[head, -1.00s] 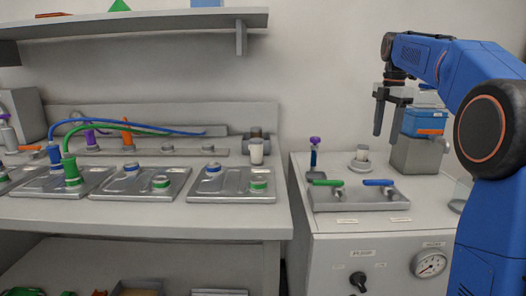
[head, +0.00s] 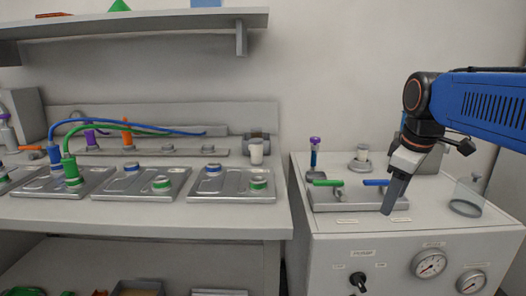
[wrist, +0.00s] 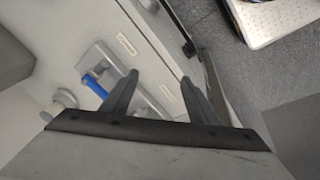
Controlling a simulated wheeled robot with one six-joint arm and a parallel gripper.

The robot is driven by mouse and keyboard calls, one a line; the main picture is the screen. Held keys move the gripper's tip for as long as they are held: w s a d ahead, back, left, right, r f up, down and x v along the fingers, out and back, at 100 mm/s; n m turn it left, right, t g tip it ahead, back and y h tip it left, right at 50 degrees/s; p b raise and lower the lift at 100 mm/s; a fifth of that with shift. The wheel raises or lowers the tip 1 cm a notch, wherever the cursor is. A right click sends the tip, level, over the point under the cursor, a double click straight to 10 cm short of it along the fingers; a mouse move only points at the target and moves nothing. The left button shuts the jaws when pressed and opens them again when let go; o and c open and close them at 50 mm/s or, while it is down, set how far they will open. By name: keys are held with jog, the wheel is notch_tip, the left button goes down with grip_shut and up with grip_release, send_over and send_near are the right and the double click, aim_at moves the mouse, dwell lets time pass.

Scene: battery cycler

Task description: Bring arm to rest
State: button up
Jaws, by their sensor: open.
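My gripper (head: 396,190) hangs from my blue arm over the right-hand cabinet in the head view, pointing down and a little to the left. From the side its fingers overlap in that view, in front of the right end of the valve plate. In the wrist view my gripper (wrist: 160,79) shows two dark fingers spread apart with nothing between them. The blue lever (head: 376,182) is partly behind the fingers; it also shows in the wrist view (wrist: 94,87), left of the fingers. I cannot tell the height above the plate.
The green lever (head: 326,183) and a purple-capped vial (head: 315,150) stand left of my gripper. A white-capped container (head: 361,156) is behind. A clear glass vessel (head: 467,200) stands at the right. Trays with cells (head: 230,194) fill the left bench under a shelf (head: 130,22).

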jog(key=s+a+f+m+t, duration=0.1)
jog(key=s+f+m, duration=0.7)
jog(key=s+f, duration=0.8)
jog(key=shift+s+a+f+m+t, duration=0.3)
jog(key=shift+s+a+m+t, duration=0.1)
jog(key=shift+a, duration=0.4)
